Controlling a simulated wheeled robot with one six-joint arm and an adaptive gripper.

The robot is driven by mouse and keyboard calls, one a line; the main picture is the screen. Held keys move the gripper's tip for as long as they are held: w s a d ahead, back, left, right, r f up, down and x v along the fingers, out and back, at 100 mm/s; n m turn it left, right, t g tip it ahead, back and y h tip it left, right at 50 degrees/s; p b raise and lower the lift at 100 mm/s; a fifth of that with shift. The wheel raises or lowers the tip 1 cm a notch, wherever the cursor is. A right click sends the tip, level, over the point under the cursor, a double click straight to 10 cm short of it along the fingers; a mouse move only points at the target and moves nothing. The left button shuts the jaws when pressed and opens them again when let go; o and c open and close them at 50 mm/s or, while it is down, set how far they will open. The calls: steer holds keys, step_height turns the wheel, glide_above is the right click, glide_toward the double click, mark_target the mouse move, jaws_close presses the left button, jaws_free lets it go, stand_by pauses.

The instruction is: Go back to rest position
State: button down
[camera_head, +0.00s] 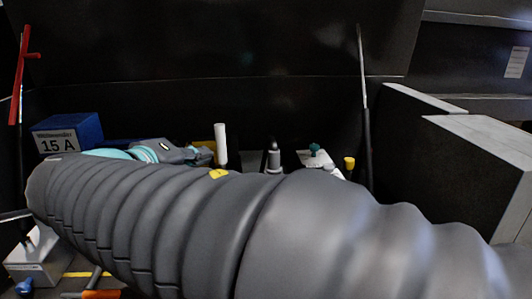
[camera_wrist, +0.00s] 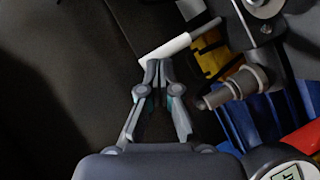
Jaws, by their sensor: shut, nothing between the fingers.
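In the wrist view my gripper (camera_wrist: 158,78) is shut and empty, its two fingertips together. The fingertips overlap the lower edge of a white rod (camera_wrist: 170,46) in the picture; I cannot tell whether they touch it. In the head view my grey ribbed arm crosses the foreground from left to right. A white upright rod (camera_head: 220,143) stands to the right of the wrist.
A blue box marked 15 A (camera_head: 68,133) stands at the left. Grey blocks (camera_head: 475,170) stand at the right. A thin dark strut (camera_head: 366,130) rises at the back. A small grey box (camera_head: 35,258) sits at lower left. My arm hides much of the middle.

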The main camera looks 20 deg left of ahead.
stand_by(0.3)
steer(key=s+f+n+g+y, duration=0.1)
steer(key=s+f+n+g, duration=0.25)
steer(key=f, duration=0.65)
steer(key=d+f+m+g+p, duration=0.2)
steer(key=d+f+g, duration=0.35)
steer(key=d, duration=0.55)
steer(key=s+d+r+m+p, duration=0.1)
steer(key=d+m, duration=0.3)
steer(key=d, duration=0.6)
steer(key=s+d+r+m+p, duration=0.1)
steer(key=d+m, duration=0.4)
steer(key=d, duration=0.6)
steer(key=s+d+r+m+p, duration=0.1)
steer(key=d+m+p, duration=0.3)
steer(key=d, duration=0.7)
steer(key=shift+s+r+m+y, duration=0.25)
steer(key=shift+s+m+y, duration=0.1)
steer(key=shift+s, duration=0.45)
steer(key=shift+a, duration=0.15)
